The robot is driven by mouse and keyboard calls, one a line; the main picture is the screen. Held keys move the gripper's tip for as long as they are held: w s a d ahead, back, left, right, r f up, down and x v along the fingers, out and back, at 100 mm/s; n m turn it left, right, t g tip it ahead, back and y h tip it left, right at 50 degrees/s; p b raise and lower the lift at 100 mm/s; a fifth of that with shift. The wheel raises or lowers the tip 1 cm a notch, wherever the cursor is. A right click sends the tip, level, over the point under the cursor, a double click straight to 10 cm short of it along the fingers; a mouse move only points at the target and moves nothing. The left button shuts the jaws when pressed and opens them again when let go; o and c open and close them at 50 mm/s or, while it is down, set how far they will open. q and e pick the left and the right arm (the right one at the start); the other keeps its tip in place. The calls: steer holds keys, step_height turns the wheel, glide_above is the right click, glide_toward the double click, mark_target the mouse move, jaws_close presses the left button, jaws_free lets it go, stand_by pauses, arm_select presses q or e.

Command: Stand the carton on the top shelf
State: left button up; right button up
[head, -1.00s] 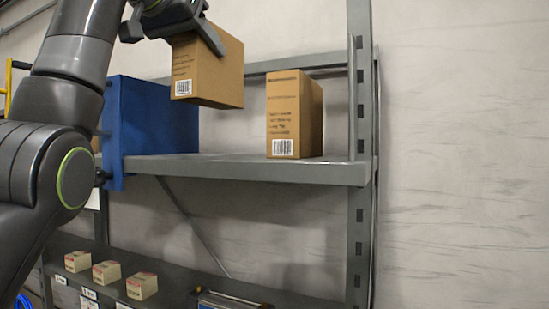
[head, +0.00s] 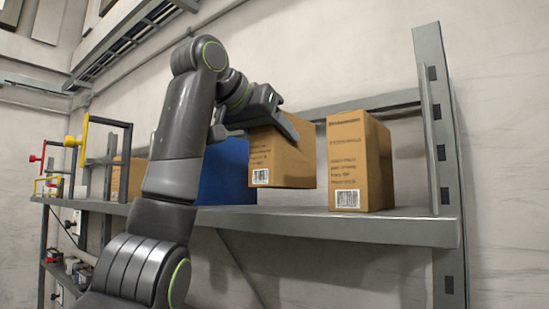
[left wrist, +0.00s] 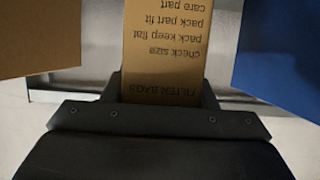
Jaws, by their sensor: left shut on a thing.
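A brown carton (head: 281,160) with printed lines and a barcode is held from above by my left gripper (head: 272,117). The carton looks near upright, its lower edge a little above the top shelf (head: 300,222), between a blue bin (head: 226,172) and a second standing carton (head: 361,165). In the left wrist view, the held carton (left wrist: 163,45) sits between the fingers of the left gripper (left wrist: 162,92), its print upside down. Whether its base touches the shelf is not clear there. My right gripper is not in view.
The second carton stands close on the right, near the grey upright post (head: 437,120). The blue bin is close on the left and also shows in the left wrist view (left wrist: 285,50). Shelf space shows between bin and second carton. Another brown box (head: 130,178) stands farther left.

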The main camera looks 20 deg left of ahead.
mark_target(273, 154)
arm_select(q)
steer(key=shift+s+f, duration=0.1)
steer(key=shift+f, duration=0.1)
steer(key=shift+s+f, duration=0.25)
steer(key=shift+f, duration=0.55)
steer(key=shift+w+f, duration=0.25)
steer(key=shift+f, duration=0.6)
steer(key=shift+s, duration=0.1)
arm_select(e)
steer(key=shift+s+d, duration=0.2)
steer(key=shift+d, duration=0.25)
arm_select(q)
steer(key=shift+s+f, duration=0.1)
steer(key=shift+s, duration=0.05)
steer(key=o, duration=1.2)
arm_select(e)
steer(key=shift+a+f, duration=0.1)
